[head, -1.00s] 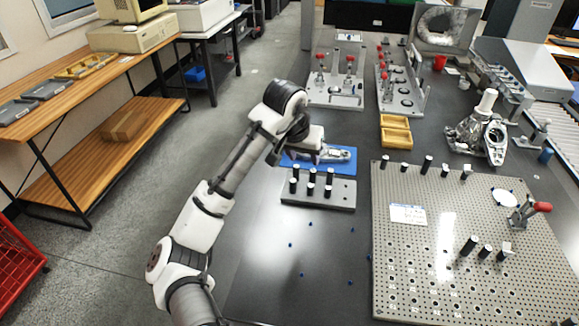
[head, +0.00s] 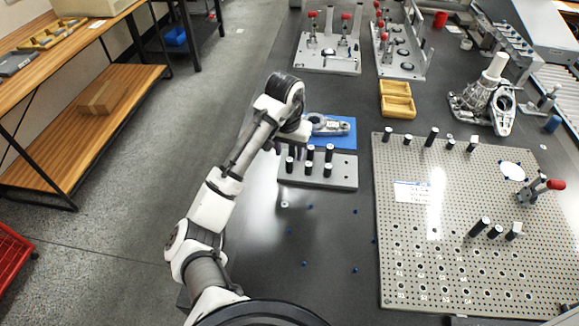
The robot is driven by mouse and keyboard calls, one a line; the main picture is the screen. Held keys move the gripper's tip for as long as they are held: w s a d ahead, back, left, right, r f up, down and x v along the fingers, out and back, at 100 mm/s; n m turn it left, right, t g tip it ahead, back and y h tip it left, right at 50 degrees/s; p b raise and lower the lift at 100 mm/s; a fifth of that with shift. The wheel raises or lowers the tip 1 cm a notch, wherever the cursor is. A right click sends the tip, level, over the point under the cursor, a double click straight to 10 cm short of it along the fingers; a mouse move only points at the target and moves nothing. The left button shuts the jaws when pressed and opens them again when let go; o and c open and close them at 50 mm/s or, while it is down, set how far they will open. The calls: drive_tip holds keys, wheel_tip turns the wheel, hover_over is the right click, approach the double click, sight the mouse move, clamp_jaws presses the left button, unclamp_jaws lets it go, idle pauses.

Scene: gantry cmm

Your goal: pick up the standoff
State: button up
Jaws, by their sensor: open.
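Several black standoffs with pale tops stand upright on a grey rack block (head: 345,175) in the head view. One is the front right standoff (head: 328,170), another the front left standoff (head: 290,165). I cannot tell which one the task means. More black standoffs, such as this one (head: 432,137), stand on the perforated plate (head: 410,240). My gripper (head: 274,151) is open and points down at the back left of the rack block. Its fingertips are small and partly hidden, and I cannot tell whether they touch a standoff.
A blue mat (head: 345,141) with a metal casting (head: 328,125) lies right behind the rack. Yellow trays (head: 397,105) are beyond it, and a red-handled clamp (head: 545,187) is on the plate. Small blue pieces (head: 304,264) dot the otherwise clear table in front.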

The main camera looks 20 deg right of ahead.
sight(289, 160)
wheel_tip(289, 160, down, 4)
drive_tip(key=shift+r+b, duration=0.1)
drive_tip(key=shift+b, duration=0.25)
drive_tip(key=shift+w+d+f, duration=0.1)
drive_tip(key=shift+f, duration=0.8)
clamp_jaws()
